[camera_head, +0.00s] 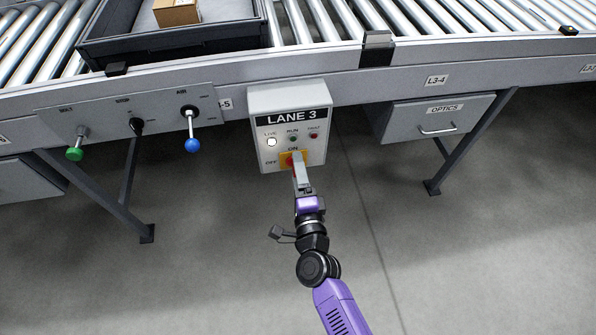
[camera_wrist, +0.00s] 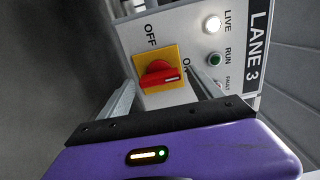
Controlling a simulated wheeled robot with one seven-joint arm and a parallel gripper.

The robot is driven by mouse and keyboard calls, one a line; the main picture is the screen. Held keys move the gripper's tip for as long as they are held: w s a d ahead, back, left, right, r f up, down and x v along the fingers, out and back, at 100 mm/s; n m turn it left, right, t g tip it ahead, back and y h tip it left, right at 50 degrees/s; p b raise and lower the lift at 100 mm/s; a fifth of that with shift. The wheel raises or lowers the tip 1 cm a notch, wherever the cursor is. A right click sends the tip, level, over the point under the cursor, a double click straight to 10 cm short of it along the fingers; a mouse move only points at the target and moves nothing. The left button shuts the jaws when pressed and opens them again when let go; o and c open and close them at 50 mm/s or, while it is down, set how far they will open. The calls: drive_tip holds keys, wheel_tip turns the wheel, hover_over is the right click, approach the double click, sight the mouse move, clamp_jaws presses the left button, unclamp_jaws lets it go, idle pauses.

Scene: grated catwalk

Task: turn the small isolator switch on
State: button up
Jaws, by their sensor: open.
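The isolator switch is a red knob (camera_wrist: 161,75) on a yellow plate (camera_wrist: 146,55), low on the grey LANE 3 box (camera_head: 262,102). In the wrist view the knob's white mark points right, towards the ON label; OFF is above the plate. My gripper (camera_wrist: 161,77) is open, its two fingers on either side of the knob in the picture. I cannot tell whether they touch it. In the head view my gripper (camera_head: 298,160) partly covers the knob (camera_head: 290,160).
The LIVE lamp (camera_head: 271,142) is lit white; the RUN lamp (camera_head: 293,139) and FAULT lamp (camera_head: 314,136) look dark. Left is a panel with a green-ended lever (camera_head: 75,153), a black knob (camera_head: 136,126) and a blue-ended lever (camera_head: 192,144). Right is an OPTICS drawer (camera_head: 437,118).

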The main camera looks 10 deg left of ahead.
drive_tip(key=v, duration=0.7)
drive_tip(key=shift+s+p, duration=0.35)
drive_tip(key=shift+s, duration=0.05)
drive_tip(key=shift+d, duration=0.1)
drive_tip(key=s+d+r+n+g+h, duration=0.1)
drive_tip(key=s+d+r+n+h, duration=0.1)
drive_tip(key=s+d+r+n, duration=0.55)
drive_tip(key=s+d+r+n+g+h, duration=0.1)
drive_tip(key=s+d+r+n, duration=0.15)
drive_tip(key=s+d, duration=0.9)
drive_tip(key=s+d+r+n+g+h, duration=0.15)
drive_tip(key=s+d+r+n, duration=0.3)
drive_tip(key=s, duration=0.95)
wheel_tip(320, 180, up, 20)
drive_tip(key=a+p, duration=0.1)
drive_tip(key=p, duration=1.9)
drive_tip(key=shift+w+f+t, duration=0.15)
drive_tip(key=shift+t, duration=0.3)
